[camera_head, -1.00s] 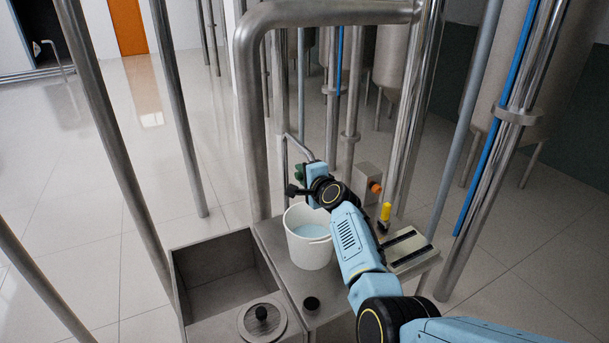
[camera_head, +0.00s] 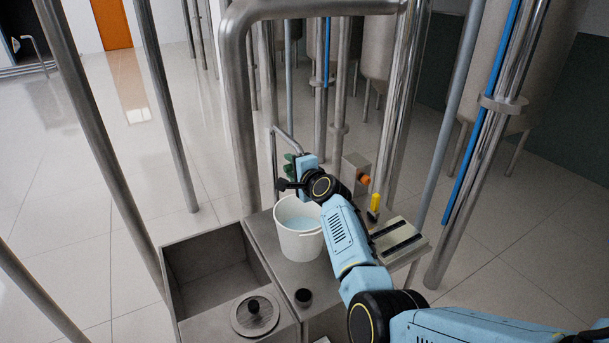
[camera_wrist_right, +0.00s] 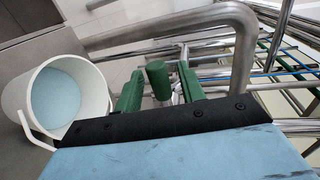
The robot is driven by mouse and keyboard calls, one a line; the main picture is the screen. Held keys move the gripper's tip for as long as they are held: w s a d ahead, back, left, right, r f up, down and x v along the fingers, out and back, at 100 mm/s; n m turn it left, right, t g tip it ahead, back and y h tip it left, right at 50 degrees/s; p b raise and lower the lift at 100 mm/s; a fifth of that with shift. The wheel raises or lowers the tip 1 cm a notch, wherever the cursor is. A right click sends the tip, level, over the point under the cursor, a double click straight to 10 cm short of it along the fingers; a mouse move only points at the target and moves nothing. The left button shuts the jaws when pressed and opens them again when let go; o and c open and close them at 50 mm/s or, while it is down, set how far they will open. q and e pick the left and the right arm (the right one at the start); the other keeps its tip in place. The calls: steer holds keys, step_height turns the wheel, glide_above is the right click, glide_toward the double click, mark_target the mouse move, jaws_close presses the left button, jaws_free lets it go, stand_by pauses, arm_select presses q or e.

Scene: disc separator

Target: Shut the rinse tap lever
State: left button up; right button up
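The rinse tap is a thin bent steel pipe (camera_head: 284,132) rising behind a white bucket (camera_head: 299,238) that holds pale blue water. The bucket also shows at the left of the right wrist view (camera_wrist_right: 97,88). A green cylindrical grip (camera_wrist_right: 157,76), which looks like the tap lever, stands between the two green fingers of my right gripper (camera_wrist_right: 159,84). Gaps show on both sides of it, so the fingers are open. In the head view my right gripper (camera_head: 291,170) is small and partly hidden by its own wrist. My left gripper is not in view.
A steel sink basin (camera_head: 168,262) and a round lid with a black knob (camera_head: 254,311) lie left of the bucket. A box with an orange knob (camera_head: 364,180) and a yellow-handled item (camera_head: 375,204) stand right. Steel pipes (camera_head: 237,110) surround the bench.

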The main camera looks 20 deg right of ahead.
steer(key=p+v, duration=0.1)
steer(key=v, duration=1.1)
steer(key=shift+s+r, duration=0.2)
steer(key=shift+s, duration=0.2)
steer(key=s+a+f+n+g+b, duration=0.25)
steer(key=s+f, duration=0.25)
steer(key=f, duration=0.9)
steer(key=s+a+f+n+g+b, duration=0.1)
steer(key=s+f+n+g+b, duration=0.3)
steer(key=f, duration=0.9)
steer(key=s+a+f+n+g, duration=0.15)
steer(key=s+f, duration=0.45)
steer(key=f, duration=0.8)
steer(key=s+d+f+n+g+b, duration=0.1)
steer(key=s+f+n, duration=0.3)
steer(key=s+f, duration=0.4)
steer(key=s+d+f+n+g+h+b, duration=0.1)
steer(key=s+f+n+g+b, duration=0.2)
steer(key=s+f, duration=0.6)
steer(key=s+f+n+g+b, duration=0.2)
steer(key=s+f, duration=0.7)
steer(key=s, duration=1.5)
steer(key=n+b, duration=0.1)
steer(key=n, duration=0.1)
steer(key=shift+s+d+f+n+g+h, duration=0.2)
steer(key=shift+d+f+n+g+h, duration=0.1)
steer(key=shift+d+g, duration=0.1)
